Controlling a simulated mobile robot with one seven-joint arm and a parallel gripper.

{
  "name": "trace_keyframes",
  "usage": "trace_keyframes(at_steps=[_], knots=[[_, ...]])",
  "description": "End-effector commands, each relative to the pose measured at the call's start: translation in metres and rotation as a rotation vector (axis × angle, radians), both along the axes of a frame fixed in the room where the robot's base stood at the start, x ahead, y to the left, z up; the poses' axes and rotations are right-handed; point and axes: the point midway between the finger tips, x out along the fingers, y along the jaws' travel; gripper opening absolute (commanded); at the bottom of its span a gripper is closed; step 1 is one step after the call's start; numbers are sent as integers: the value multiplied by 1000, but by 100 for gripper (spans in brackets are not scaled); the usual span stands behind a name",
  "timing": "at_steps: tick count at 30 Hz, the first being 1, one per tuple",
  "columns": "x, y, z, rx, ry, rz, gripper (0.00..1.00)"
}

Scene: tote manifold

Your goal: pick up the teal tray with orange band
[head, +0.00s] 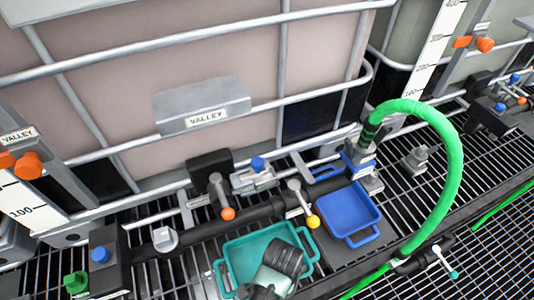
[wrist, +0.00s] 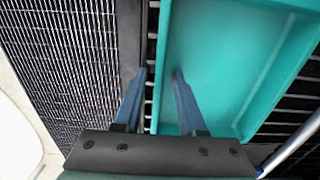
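The teal tray (head: 240,252) sits on the floor grating at the bottom middle of the head view, partly covered by my arm. In the wrist view the teal tray (wrist: 235,50) fills the upper right. No orange band shows on its visible parts. My gripper (wrist: 159,72) is open at the tray's left side in the wrist view. One finger is over the tray's inside and the other is outside it, with the tray wall running between them. I cannot tell whether either finger touches the wall.
A blue tray (head: 348,208) lies to the right of the teal one. A dark pipe with a yellow-knobbed valve handle (head: 312,221) runs just behind. A green hose (head: 455,165) arches at the right. Large caged tanks (head: 150,85) stand behind. Open grating (wrist: 60,60) lies left in the wrist view.

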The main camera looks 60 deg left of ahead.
Motion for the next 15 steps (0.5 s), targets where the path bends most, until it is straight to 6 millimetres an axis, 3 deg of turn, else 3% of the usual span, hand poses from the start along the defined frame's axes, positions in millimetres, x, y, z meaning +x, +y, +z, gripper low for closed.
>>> trace_keyframes(at_steps=[4, 11, 15], knots=[[0, 0, 0, 0, 0, 0, 40], [0, 0, 1, 0, 0, 0, 0], [0, 0, 1, 0, 0, 0, 0]])
